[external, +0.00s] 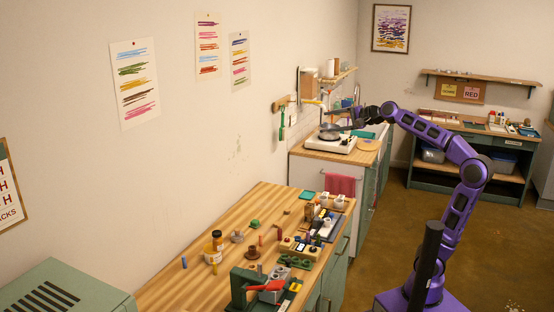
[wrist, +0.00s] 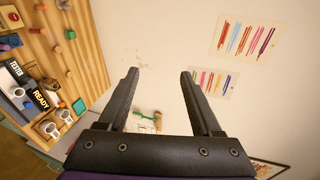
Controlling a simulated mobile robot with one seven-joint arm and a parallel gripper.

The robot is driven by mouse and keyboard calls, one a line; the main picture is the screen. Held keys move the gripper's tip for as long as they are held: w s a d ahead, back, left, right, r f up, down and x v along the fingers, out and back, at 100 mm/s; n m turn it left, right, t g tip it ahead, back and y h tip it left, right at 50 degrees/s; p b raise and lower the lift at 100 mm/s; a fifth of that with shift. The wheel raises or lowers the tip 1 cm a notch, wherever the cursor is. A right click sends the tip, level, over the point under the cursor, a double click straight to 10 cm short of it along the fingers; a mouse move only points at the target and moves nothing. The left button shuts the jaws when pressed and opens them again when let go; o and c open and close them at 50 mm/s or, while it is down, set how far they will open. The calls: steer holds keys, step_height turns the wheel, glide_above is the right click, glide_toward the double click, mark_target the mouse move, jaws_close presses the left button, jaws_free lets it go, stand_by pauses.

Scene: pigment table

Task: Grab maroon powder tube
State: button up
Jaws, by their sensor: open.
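Several small powder tubes stand on the wooden table (external: 208,222). Among them are a blue tube (external: 184,262) at the left and a reddish-brown tube (external: 279,233) near the middle. They are too small for me to tell which one is maroon. In the external view my gripper (external: 356,117) is high, near the stove, well away from the tubes.
A dark pan (external: 329,132) sits on the white stove (external: 333,145) close to my gripper. White mugs (wrist: 52,129), a black "READY" block (wrist: 40,98) and a green machine (external: 242,285) crowd the table's right side. The table's back left is mostly clear.

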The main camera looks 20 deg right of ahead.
steer(key=w+a+f+n+g+h, duration=0.2)
steer(key=w+a+f, duration=0.15)
steer(key=f, duration=1.05)
steer(key=w+a+f+n+g+h, duration=0.2)
steer(key=w+a+f, duration=0.15)
steer(key=f, duration=1.05)
steer(key=w+a+f+n+g+h, duration=0.2)
steer(key=w+a+f+g, duration=0.15)
steer(key=f, duration=1.05)
steer(key=n+t+b, duration=0.1)
steer(key=n+b, duration=0.1)
steer(key=n, duration=1)
glide_toward(280, 231)
steer(key=w+f, duration=0.2)
steer(key=x, duration=0.8)
steer(key=shift+a+f, duration=0.1)
steer(key=shift+f, duration=0.1)
